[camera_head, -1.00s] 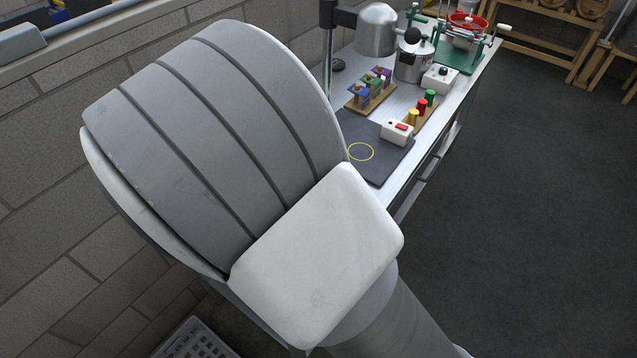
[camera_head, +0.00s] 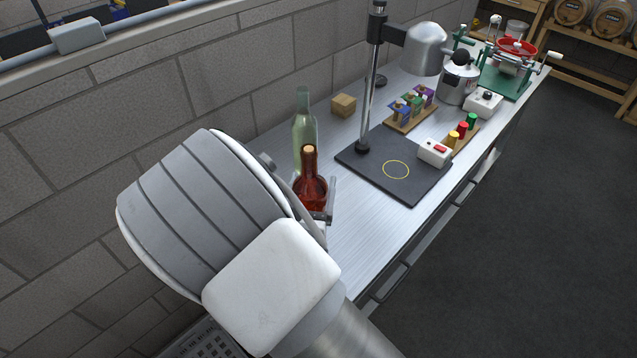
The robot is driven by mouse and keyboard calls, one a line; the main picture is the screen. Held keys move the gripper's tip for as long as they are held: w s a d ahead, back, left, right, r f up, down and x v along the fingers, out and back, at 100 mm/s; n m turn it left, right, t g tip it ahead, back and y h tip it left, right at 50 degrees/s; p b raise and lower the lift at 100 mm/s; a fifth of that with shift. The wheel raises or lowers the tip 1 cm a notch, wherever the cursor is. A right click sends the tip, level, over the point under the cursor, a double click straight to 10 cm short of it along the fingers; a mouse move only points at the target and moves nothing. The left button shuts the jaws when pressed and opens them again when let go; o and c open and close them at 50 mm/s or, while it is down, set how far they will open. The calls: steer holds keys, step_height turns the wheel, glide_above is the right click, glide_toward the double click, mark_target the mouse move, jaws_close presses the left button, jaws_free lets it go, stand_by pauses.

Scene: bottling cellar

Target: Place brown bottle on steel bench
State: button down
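The brown bottle (camera_head: 312,189) shows reddish-brown, with a cork in its neck, and looks upright. It is just beyond my wrist, at the near end of the steel bench (camera_head: 372,223). My gripper (camera_head: 300,186) is mostly hidden behind my own arm. One grey finger shows close along the bottle's right side, and another grey part shows to its left, behind my wrist. I cannot tell whether the fingers grip the bottle. The bottle's base is hidden, so contact with the bench top is unclear.
A clear green bottle (camera_head: 304,136) stands just behind the brown one. Bare steel lies in front of the mat.

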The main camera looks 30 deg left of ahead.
steer(key=shift+f, duration=1.8)
steer(key=shift+f, duration=0.1)
jaws_free()
steer(key=shift+f, duration=0.1)
steer(key=b+v, duration=0.2)
steer(key=v, duration=1)
steer(key=shift+s, duration=0.1)
